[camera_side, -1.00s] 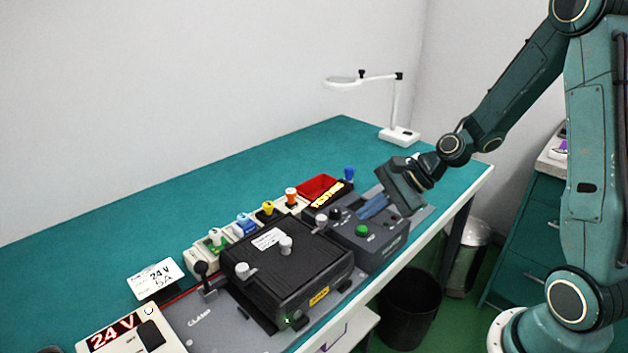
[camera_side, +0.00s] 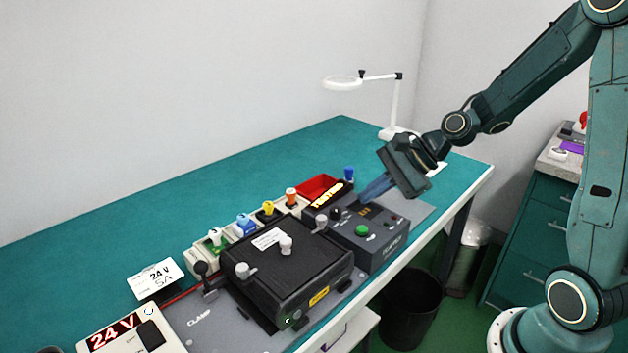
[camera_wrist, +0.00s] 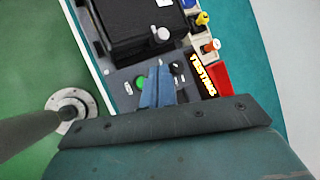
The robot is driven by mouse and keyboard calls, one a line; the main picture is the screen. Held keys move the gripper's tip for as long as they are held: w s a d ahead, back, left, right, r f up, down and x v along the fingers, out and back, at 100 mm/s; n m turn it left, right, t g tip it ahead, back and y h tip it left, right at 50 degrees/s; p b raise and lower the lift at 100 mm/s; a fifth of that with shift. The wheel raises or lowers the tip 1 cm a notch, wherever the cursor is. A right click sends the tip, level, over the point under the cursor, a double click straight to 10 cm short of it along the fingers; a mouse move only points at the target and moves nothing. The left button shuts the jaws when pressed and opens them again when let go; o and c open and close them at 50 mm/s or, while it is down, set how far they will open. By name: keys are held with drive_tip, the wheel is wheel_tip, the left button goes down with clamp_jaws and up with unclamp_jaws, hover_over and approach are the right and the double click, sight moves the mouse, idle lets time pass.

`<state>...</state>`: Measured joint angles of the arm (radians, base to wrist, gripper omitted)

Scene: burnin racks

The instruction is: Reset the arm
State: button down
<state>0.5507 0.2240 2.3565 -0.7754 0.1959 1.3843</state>
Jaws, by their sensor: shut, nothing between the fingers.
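My gripper (camera_side: 372,192) is shut and empty. Its blue fingers are together and hang just above the grey control box (camera_side: 388,247) with the green button (camera_side: 362,230). In the wrist view the closed fingers (camera_wrist: 158,84) point over the same box, beside the green button (camera_wrist: 140,83). The fingers hide part of the box's top. I cannot tell from the frames whether the fingertips touch anything.
A black fixture box (camera_side: 290,268) with knobs stands left of the control box. Several coloured plugs, a lit "TESTING" sign (camera_side: 327,196) and a red tray (camera_side: 318,186) sit behind. A magnifier lamp (camera_side: 397,110) stands at the back. A bin (camera_side: 410,308) is below the bench.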

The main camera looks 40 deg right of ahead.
idle(0.3)
drive_tip(key=s+r+n+h, duration=0.2)
drive_tip(key=s+r+n, duration=0.1)
drive_tip(key=s+n, duration=0.3)
drive_tip(key=s+a+r+n+h, duration=0.1)
drive_tip(key=s+r+n+h, duration=0.1)
drive_tip(key=s+r+n, duration=0.2)
drive_tip(key=s+a+r+n+g+h, duration=0.1)
drive_tip(key=s+r+n+h, duration=0.1)
drive_tip(key=s+n, duration=0.6)
drive_tip(key=shift+s+r+n, duration=0.3)
drive_tip(key=shift+s+r, duration=0.55)
drive_tip(key=shift+s, duration=0.2)
idle(4.8)
